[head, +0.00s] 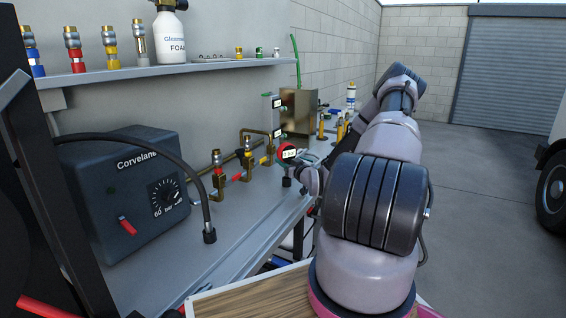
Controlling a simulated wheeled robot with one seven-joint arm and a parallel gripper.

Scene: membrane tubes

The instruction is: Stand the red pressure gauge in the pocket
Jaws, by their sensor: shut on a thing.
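The red pressure gauge (289,154) has a red rim and a pale display with small dark writing. It is upright above the grey bench, close to the brass pipework. My gripper (300,166) is at the gauge's right side and is shut on it. The fingers are small and partly hidden by the gauge and my own arm. I cannot make out the pocket; my arm covers part of the bench's far end.
The Corvelane box (130,190) stands on the left of the bench (225,232), with a black hose (207,205) beside it. Brass valves (218,175) line the wall side. A shelf (150,72) with bottles and fittings runs above.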

